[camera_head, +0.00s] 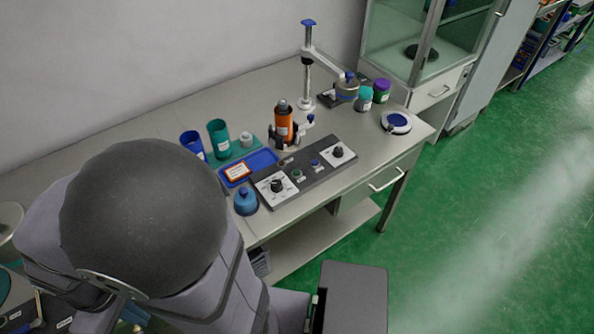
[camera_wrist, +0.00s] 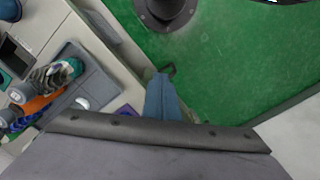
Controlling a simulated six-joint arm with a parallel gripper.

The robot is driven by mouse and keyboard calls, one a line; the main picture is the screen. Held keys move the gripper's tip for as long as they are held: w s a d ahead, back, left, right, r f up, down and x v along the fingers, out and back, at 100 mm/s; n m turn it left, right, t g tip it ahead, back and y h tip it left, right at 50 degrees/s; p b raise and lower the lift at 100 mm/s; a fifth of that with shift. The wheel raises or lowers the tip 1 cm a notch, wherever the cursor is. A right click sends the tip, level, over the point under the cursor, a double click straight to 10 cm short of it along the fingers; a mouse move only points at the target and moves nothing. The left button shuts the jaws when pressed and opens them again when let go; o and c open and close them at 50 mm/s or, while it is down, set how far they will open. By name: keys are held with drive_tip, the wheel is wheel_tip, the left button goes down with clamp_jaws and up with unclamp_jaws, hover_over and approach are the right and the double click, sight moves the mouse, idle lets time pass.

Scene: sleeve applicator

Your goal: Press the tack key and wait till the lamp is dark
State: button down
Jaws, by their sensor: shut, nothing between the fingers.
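The control panel (camera_head: 318,171) lies along the bench front in the head view, with two black knobs on white plates. Between them sit a green round key (camera_head: 297,175) and a blue round key (camera_head: 315,163); their labels are too small to read, so I cannot tell which is the tack key. I cannot make out a lit lamp. An orange bottle (camera_head: 284,127) stands upright in a dark holder behind the panel. My gripper (camera_wrist: 165,75) shows in the wrist view as a narrow blue, dark-tipped shape, shut and empty over the floor, away from the panel.
A blue tray (camera_head: 262,158) with a labelled card, teal and blue cups, and a blue knobbed pot (camera_head: 245,201) stand left of the panel. A post with a jointed arm (camera_head: 308,60) rises behind. Green floor is open on the right.

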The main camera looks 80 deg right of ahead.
drive_tip(key=s+d+m+g+y+p, duration=0.2)
drive_tip(key=s+d+m+y+p, duration=0.2)
drive_tip(key=s+d+m+p, duration=0.75)
drive_tip(key=s+d+f+t+h, duration=0.1)
drive_tip(key=s+d+f+h, duration=0.2)
drive_tip(key=d, duration=0.6)
drive_tip(key=s+d+f+t+h, duration=0.1)
drive_tip(key=s+d+f, duration=0.3)
drive_tip(key=d, duration=0.5)
drive_tip(key=s+d+r+n+h, duration=0.1)
drive_tip(key=d+r+n+h, duration=0.1)
drive_tip(key=d+n, duration=0.4)
drive_tip(key=s+d+r+n+g+h, duration=0.1)
drive_tip(key=d+r+n+h, duration=0.2)
drive_tip(key=d+n, duration=0.3)
drive_tip(key=s+d+r+n+h, duration=0.1)
drive_tip(key=d+r+n+h, duration=0.2)
drive_tip(key=d+n, duration=0.4)
drive_tip(key=shift+s+d+r+h, duration=0.15)
drive_tip(key=shift+s+d+h, duration=0.2)
drive_tip(key=shift+d+h, duration=0.2)
